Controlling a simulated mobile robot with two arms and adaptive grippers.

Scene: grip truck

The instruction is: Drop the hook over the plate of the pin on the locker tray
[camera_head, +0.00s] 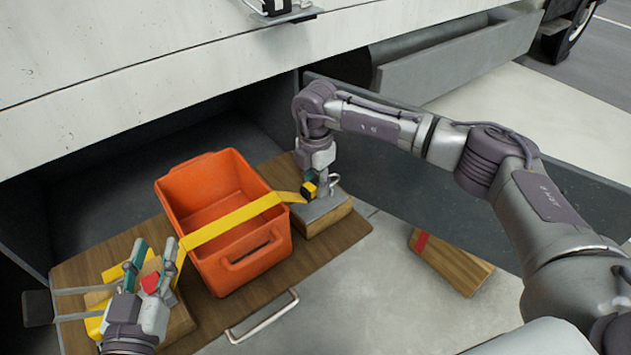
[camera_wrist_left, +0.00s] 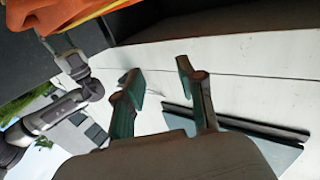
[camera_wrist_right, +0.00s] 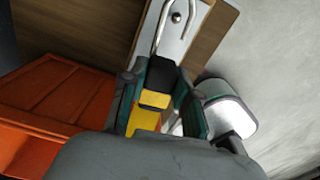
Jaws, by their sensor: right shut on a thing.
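The wooden locker tray (camera_head: 215,312) carries an orange crate with a yellow strap (camera_head: 232,220) across it. At the tray's right end a wooden block bears a grey metal plate (camera_head: 322,207). In the right wrist view, a small round-headed pin (camera_wrist_right: 177,17) stands on that plate. My right gripper (camera_head: 312,190) is shut on the black-and-yellow end (camera_wrist_right: 156,82) of the strap's bent-wire hook (camera_wrist_right: 158,32). The wire lies beside the pin head in that view; the hook's tip is cut off, and I cannot tell its height. My left gripper (camera_head: 152,262) is open and empty by the tray's left end.
The orange crate (camera_head: 262,262) stands between my grippers. Yellow and red parts (camera_head: 151,284) sit near my left gripper. A loose wooden block with a red stripe (camera_head: 450,262) lies on the floor at right. The grey locker panel (camera_head: 420,165) rises behind my right arm.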

